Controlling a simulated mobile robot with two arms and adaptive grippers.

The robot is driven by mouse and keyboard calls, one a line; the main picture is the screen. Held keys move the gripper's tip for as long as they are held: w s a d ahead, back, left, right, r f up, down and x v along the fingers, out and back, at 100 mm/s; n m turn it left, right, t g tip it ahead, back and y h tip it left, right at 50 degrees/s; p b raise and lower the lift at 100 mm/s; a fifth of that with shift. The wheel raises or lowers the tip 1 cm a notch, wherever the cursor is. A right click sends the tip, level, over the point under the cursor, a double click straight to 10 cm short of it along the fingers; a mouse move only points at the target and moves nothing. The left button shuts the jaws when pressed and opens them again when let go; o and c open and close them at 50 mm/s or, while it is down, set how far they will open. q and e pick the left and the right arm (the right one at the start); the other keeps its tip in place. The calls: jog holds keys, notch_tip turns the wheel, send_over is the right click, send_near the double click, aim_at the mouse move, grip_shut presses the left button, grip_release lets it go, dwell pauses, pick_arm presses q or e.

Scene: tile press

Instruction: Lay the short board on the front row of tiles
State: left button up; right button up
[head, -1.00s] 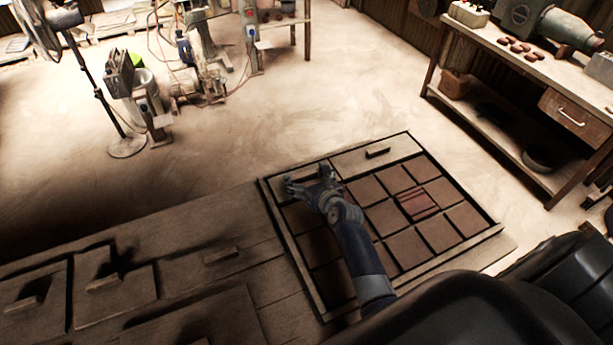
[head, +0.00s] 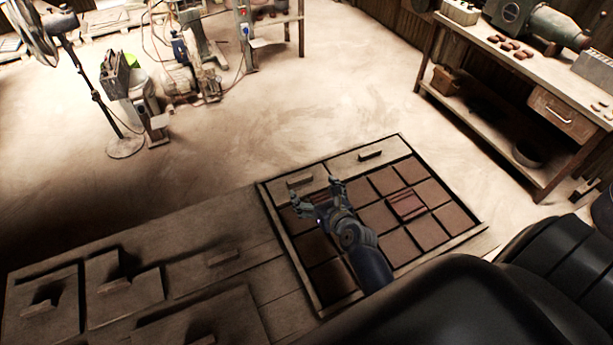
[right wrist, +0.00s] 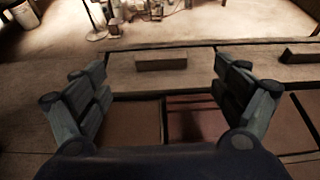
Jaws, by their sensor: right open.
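A short board (head: 299,181) with a block handle lies flat along the far edge of the tile frame (head: 455,241), at its left end. It also shows in the right wrist view (right wrist: 125,73), beyond and between my fingers. A second board with a handle (head: 370,154) lies to its right in the same row. Brown tiles (head: 430,193) fill the rows nearer me. My right gripper (head: 316,194) is open and empty, with its fingers spread wide just on the near side of the short board. My left gripper is out of view.
More wooden boards with handles (head: 120,285) lie on the wooden surface at left. A dark reddish piece (head: 406,204) lies on the tiles. A workbench (head: 550,90) stands at the back right, a fan (head: 38,35) at the back left.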

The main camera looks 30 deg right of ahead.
jog(key=shift+p+v, duration=0.5)
jog(key=shift+v, duration=1.2)
